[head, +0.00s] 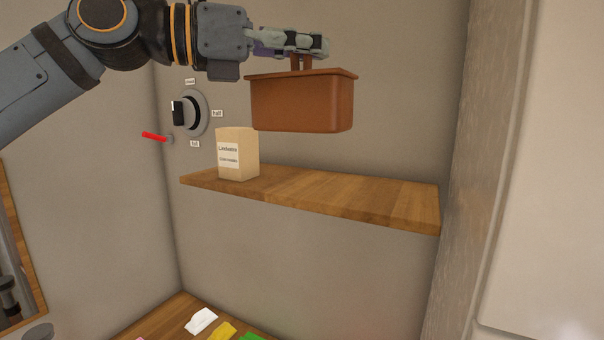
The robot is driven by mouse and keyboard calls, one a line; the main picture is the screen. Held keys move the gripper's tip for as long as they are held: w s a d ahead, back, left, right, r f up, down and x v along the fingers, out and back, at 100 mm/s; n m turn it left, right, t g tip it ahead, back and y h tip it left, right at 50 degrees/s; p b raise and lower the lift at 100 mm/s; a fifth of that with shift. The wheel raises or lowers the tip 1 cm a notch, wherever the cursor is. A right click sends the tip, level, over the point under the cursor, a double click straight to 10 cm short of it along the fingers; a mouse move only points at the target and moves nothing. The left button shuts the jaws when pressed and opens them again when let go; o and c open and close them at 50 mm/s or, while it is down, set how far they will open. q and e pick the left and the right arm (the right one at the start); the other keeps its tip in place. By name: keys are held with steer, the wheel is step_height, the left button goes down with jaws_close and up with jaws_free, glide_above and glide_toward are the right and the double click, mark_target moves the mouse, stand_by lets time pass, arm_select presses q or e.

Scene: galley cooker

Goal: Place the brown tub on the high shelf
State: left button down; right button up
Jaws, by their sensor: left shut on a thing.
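The brown tub (302,103) is a rectangular box with a rim and a short handle on top. My left gripper (312,47) comes in from the left and is shut on the tub's handle. The tub hangs roughly level in the air above the wooden high shelf (345,195), with a visible gap below it. The shelf is fixed to the back wall. My right gripper is not in view.
A tan packet (238,154) stands on the left end of the shelf, left of the tub. The shelf's middle and right are bare. A dial (191,113) and a red lever (155,136) are on the wall at left. Below, a wooden counter (165,322) holds small coloured items.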

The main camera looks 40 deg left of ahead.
arm_select(q)
steer(key=shift+w+d, duration=0.8)
steer(key=shift+w, duration=0.05)
steer(key=w+a+f+b, duration=0.2)
steer(key=w+a+f, duration=0.5)
steer(key=w+f, duration=0.2)
steer(key=shift+w+a+f, duration=0.2)
steer(key=shift+w+a, duration=0.1)
steer(key=shift+w, duration=0.7)
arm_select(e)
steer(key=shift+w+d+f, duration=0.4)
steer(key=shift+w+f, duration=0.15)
